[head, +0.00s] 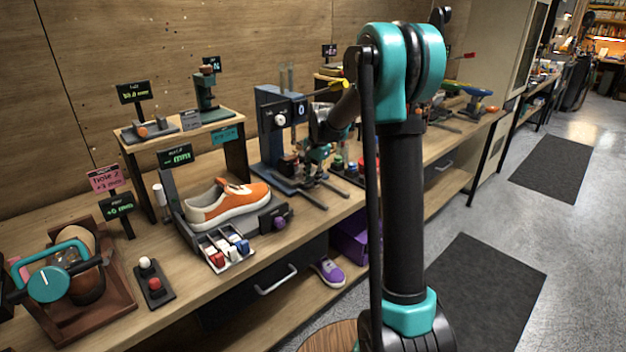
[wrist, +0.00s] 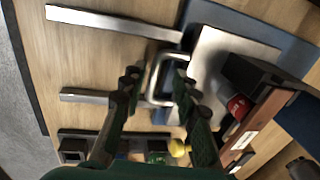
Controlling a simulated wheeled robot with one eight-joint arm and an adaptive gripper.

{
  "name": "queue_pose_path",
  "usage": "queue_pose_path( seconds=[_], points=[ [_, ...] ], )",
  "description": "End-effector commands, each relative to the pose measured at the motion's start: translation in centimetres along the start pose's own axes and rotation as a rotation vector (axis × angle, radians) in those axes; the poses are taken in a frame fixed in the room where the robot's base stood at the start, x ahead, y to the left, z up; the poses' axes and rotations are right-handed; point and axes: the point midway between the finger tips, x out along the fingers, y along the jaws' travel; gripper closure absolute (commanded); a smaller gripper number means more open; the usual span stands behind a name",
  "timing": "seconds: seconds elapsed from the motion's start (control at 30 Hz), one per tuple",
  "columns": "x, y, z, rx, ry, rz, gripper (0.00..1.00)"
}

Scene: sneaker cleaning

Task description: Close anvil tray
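The anvil tray shows in the wrist view as a flat silver plate (wrist: 212,75) with a U-shaped metal handle (wrist: 152,82) at its left end. Two silver rails (wrist: 110,22) run out to the left, on either side of the handle. My gripper (wrist: 156,78) is open, with one dark finger on each side of the handle's outer bar. I cannot tell whether either finger touches it. In the head view my gripper (head: 318,153) is at the blue press (head: 272,130), partly hiding the tray. The rails (head: 326,183) stick out toward the bench's front edge.
A dark strip with several coloured knobs (wrist: 130,146) lies beside the rails. A dark arm with a red part (wrist: 238,106) stands close over the plate. An orange sneaker (head: 230,203) and a sorting tray (head: 238,264) are left of the press.

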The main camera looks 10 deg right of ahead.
Motion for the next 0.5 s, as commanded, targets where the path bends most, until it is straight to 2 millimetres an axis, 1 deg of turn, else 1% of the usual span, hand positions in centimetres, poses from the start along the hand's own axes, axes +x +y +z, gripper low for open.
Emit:
queue_pose_path(
  seconds=[0.27, 0.37, 0.5],
  points=[
    [-0.2, 0.1, 0.0, 0.000, -0.001, 0.002, 0.69],
    [-1.1, 0.1, 0.0, 0.001, -0.001, 0.002, 0.69],
    [-3.6, 0.1, 0.0, 0.001, -0.001, 0.002, 0.69]
  ],
)
